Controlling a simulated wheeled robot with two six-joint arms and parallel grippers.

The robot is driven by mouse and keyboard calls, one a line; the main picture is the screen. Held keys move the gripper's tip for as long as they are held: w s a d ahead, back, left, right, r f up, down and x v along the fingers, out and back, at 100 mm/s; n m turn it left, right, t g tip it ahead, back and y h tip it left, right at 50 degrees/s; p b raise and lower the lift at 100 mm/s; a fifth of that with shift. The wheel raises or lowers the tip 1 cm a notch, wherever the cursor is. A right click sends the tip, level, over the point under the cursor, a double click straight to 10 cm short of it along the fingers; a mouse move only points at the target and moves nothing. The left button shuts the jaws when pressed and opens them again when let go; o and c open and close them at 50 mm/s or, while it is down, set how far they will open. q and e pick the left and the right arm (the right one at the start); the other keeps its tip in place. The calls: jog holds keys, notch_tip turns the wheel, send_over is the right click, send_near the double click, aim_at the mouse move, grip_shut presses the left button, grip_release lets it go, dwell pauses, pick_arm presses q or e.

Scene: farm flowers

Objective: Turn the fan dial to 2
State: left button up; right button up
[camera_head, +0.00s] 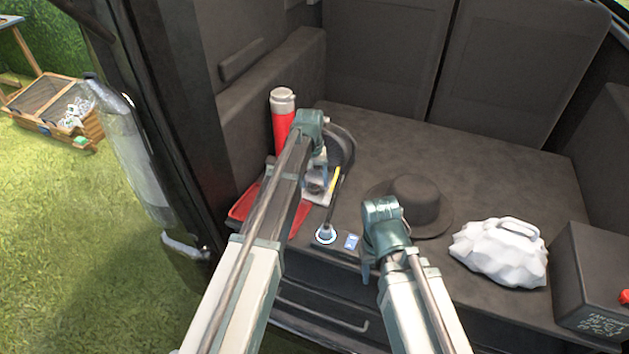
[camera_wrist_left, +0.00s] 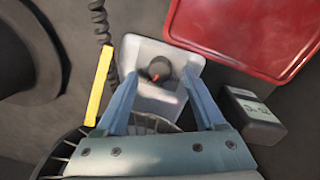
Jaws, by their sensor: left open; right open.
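The fan shows its light grey base (camera_wrist_left: 185,55) in the left wrist view, with a dark round dial (camera_wrist_left: 159,68) that has a small red mark. No numbers are legible on the base. The fan's dark round cage (camera_head: 346,143) stands partly behind my left arm in the head view. My left gripper (camera_wrist_left: 159,80) is open, with one finger on each side of the dial; I cannot tell whether they touch it. In the head view my left gripper (camera_head: 317,172) is over the base. My right gripper (camera_head: 368,264) points down, empty, near the platform's front edge.
A red tray (camera_head: 245,205) lies left of the fan, and a red flask (camera_head: 283,118) stands behind. A yellow stick (camera_wrist_left: 100,80) and coiled cord (camera_wrist_left: 99,20) lie beside the base. A dark hat (camera_head: 420,200), white crumpled object (camera_head: 500,252) and dark box (camera_head: 595,270) are to the right.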

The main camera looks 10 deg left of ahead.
aim_at(313, 189)
pick_arm(q)
notch_tip(313, 189, up, 12)
jog(key=p, duration=1.1)
jog(key=shift+a, duration=0.35)
jog(key=s+d+m+y, duration=0.1)
jog(key=s+d+m, duration=0.2)
jog(key=s, duration=1.1)
jog(key=s+d+m, duration=0.2)
jog(key=s+d, duration=0.4)
jog(key=s, duration=0.9)
jog(key=shift+d+m+y, duration=0.35)
jog(key=shift+m+y, duration=0.05)
